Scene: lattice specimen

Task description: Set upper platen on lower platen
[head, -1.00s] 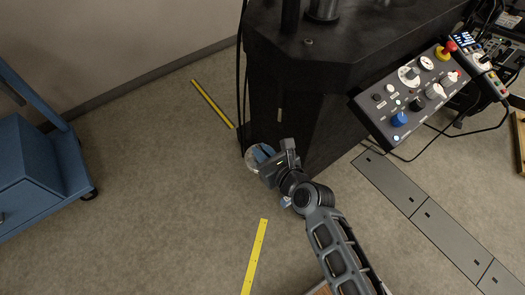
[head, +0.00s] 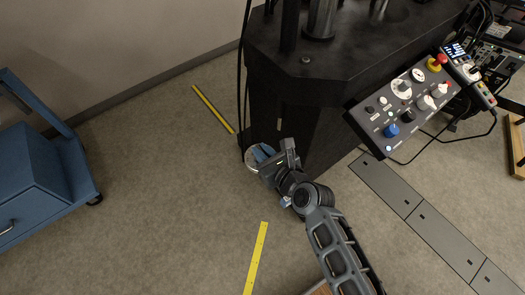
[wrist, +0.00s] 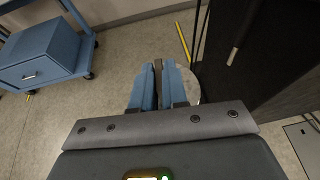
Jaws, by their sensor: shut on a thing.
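My gripper (head: 264,153) is shut on a pale, round, shiny disc, the upper platen (head: 250,162), of which only part of the edge shows. In the wrist view, my gripper's blue fingers (wrist: 159,70) stand close together, and the disc (wrist: 191,84) shows behind and to the right of them. The gripper is low, above the floor, beside the left front of the black testing machine (head: 300,130). I cannot make out the lower platen; only the machine's dark table top (head: 330,62) and the foot of a metal column (head: 322,18) show.
A control panel (head: 405,105) with knobs and cables juts out at the machine's right. A blue cabinet on wheels (head: 30,165) stands at the left. Black cables (head: 243,75) hang by the machine's left side. The floor between is free, with yellow strips (head: 256,258).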

